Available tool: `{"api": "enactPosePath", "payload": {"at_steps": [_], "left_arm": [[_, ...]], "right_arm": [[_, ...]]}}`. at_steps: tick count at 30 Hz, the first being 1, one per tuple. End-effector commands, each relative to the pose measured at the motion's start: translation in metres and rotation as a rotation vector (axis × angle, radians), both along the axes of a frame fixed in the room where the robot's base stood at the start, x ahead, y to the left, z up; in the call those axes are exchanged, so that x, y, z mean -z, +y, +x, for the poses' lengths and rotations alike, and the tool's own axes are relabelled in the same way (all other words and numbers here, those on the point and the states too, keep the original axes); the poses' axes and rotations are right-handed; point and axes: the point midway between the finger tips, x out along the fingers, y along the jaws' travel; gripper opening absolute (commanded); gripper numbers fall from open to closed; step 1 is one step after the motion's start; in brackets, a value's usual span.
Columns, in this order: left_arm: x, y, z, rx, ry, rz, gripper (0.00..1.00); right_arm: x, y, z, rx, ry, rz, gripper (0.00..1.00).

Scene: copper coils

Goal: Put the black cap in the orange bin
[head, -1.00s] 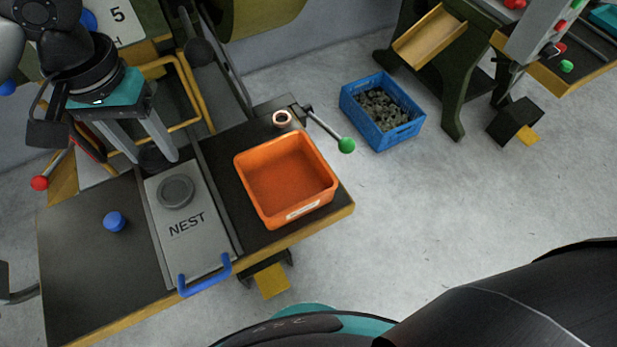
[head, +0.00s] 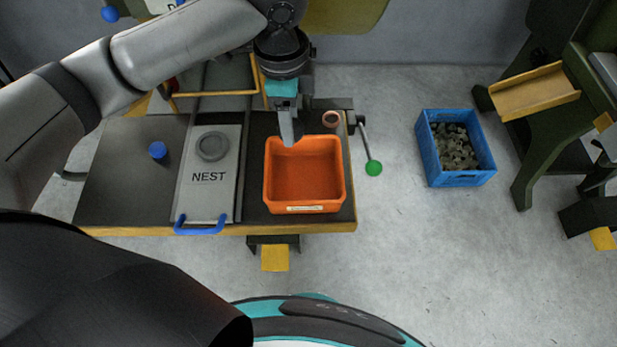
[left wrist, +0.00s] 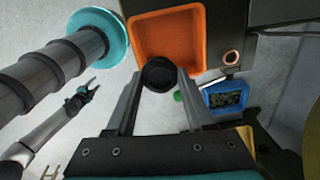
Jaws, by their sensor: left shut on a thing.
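My left gripper (head: 291,140) is over the back edge of the orange bin (head: 305,207) in the head view. In the left wrist view my left gripper (left wrist: 159,88) is shut on the black cap (left wrist: 159,72), which sits between its fingertips. The orange bin (left wrist: 165,35) lies just beyond the cap there, and its visible floor is empty. In the head view the cap is hard to make out behind the fingers. My right gripper is not in the head view; an arm at the lower left of the wrist view ends in a small gripper (left wrist: 82,95), its jaws too small to judge.
The NEST plate (head: 208,190) with a grey round disc and blue handle lies left of the bin. A blue knob (head: 157,150) is further left. A copper ring (head: 331,119) and green-balled lever (head: 373,168) are at the right. A blue crate (head: 456,178) stands on the floor.

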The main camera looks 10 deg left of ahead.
Motion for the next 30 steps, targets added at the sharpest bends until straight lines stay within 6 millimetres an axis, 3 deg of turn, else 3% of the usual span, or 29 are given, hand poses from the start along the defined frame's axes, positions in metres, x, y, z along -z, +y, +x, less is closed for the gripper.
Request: {"api": "enactPosePath", "payload": {"at_steps": [18,26,30], "left_arm": [[0.026,-0.018,0.001,0.844,0.003,0.014,0.00],[0.034,-0.020,0.000,0.988,0.004,0.018,0.00],[0.059,-0.020,-0.001,0.999,0.009,0.017,0.00]], "right_arm": [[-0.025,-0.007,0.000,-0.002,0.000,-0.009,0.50],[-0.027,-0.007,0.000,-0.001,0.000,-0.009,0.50],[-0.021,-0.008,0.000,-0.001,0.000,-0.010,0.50]]}}
